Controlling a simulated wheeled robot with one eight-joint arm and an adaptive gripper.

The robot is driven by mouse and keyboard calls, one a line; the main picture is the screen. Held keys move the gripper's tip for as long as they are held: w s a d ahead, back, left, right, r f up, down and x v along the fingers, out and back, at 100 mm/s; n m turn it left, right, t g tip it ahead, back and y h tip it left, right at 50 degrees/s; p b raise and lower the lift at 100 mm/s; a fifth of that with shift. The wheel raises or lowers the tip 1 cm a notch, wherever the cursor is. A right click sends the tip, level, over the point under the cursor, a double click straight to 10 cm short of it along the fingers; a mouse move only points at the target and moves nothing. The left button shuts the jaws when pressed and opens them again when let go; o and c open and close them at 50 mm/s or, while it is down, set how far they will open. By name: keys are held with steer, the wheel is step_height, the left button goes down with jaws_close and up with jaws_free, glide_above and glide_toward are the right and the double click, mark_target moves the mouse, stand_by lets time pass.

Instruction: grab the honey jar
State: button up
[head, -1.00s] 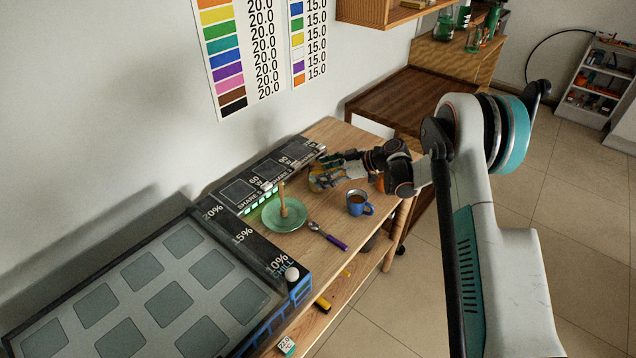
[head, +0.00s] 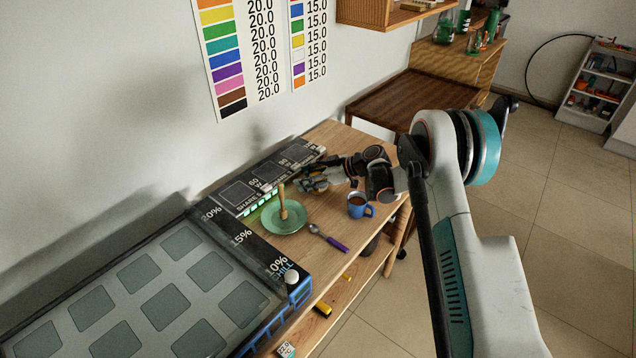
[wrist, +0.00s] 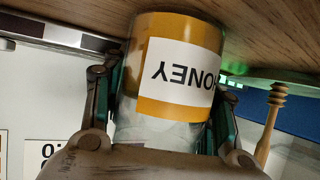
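The honey jar (wrist: 180,80) has an orange band and a white label reading "HONEY", upside down in the wrist view. It stands between the two fingers of my gripper (wrist: 165,100), one on each side, very close to its walls. I cannot tell whether they press on it. In the head view my gripper (head: 318,178) is at the back of the wooden table, beyond the green plate, and hides most of the jar.
A green plate (head: 270,223) with a wooden dipper (head: 283,205) lies left of my gripper. A blue mug (head: 356,207) stands right of it, and a purple-handled spoon (head: 330,240) lies nearer. Black panels (head: 240,192) line the wall side.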

steer(key=c, duration=0.8)
steer(key=shift+c, duration=0.2)
steer(key=shift+r, duration=0.15)
steer(key=shift+r+p, duration=2.85)
steer(key=shift+r, duration=6.9)
